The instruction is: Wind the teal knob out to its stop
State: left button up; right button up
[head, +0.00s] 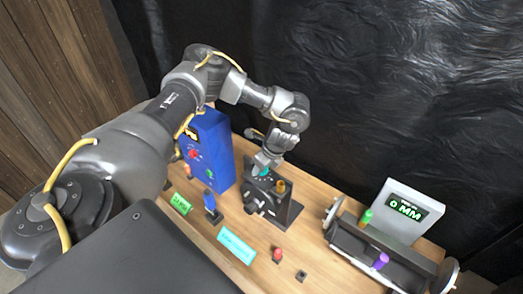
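The teal knob (264,172) sits at the top of a black bracket-like device (277,206) in the middle of the table. Only a small patch of teal shows, since my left gripper (266,162) covers most of it. My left gripper points down at the knob from above and behind. The fingers are too small and overlapped to tell whether they are shut on the knob or only around it. My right gripper is not in view.
A blue box (210,150) with a lit display and a red button stands left of the device. A black rail unit (370,248) with green and purple knobs and a "0 MM" display (407,208) is at the right. Small knobs and labels line the front.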

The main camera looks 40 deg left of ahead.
pick_arm(q)
jog(key=shift+d, duration=0.1)
dwell(0.4)
jog(key=o, duration=1)
jog(key=b+v, duration=0.2)
jog(key=v, duration=0.8)
jog(key=shift+w+d+r+b, duration=0.1)
jog(key=shift+r+b, duration=0.25)
